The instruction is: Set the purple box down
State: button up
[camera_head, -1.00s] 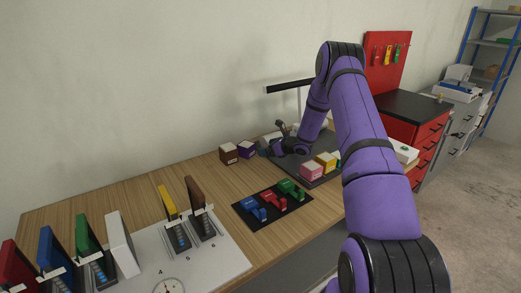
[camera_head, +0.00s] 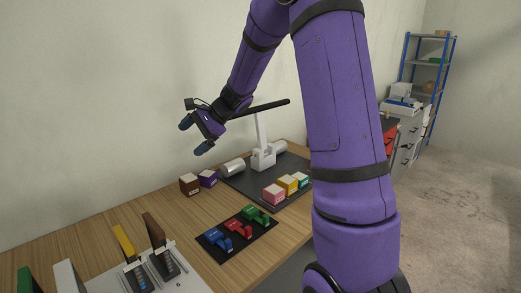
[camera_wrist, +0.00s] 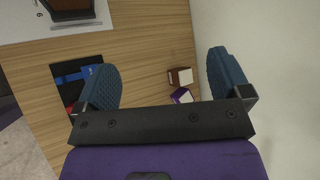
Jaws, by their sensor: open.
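The purple box (camera_head: 208,178) rests on the wooden table beside a brown box (camera_head: 189,185), on its right. In the wrist view the purple box (camera_wrist: 182,96) is partly hidden behind the gripper's dark bar, with the brown box (camera_wrist: 180,77) close to it. My gripper (camera_head: 194,137) is raised well above the table, above the two boxes in the head view. Its blue fingertips are wide apart, and nothing is between them. In the wrist view the fingers (camera_wrist: 170,85) are also open, with the table seen far below.
A dark mat (camera_head: 245,187) holds a white stand, silver cylinders and pink (camera_head: 274,194), yellow (camera_head: 287,183) and teal boxes. A black tray (camera_head: 222,254) with blue, red and green items lies nearer. Coloured upright slabs stand in front left.

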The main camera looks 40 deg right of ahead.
jog(key=s+a+r+n+g+h, duration=0.1)
jog(key=s+a+r+n, duration=0.4)
jog(key=s, duration=0.4)
jog(key=s+r+n+h, duration=0.2)
jog(key=s+n, duration=0.3)
jog(key=s, duration=0.8)
jog(key=s+r+n+h, duration=0.2)
jog(key=s+n+h, duration=0.3)
jog(key=s, duration=0.8)
jog(key=shift+s+a+r+n+t, duration=0.2)
jog(key=shift+s+r+n+t, duration=0.1)
jog(key=shift+s+r, duration=0.05)
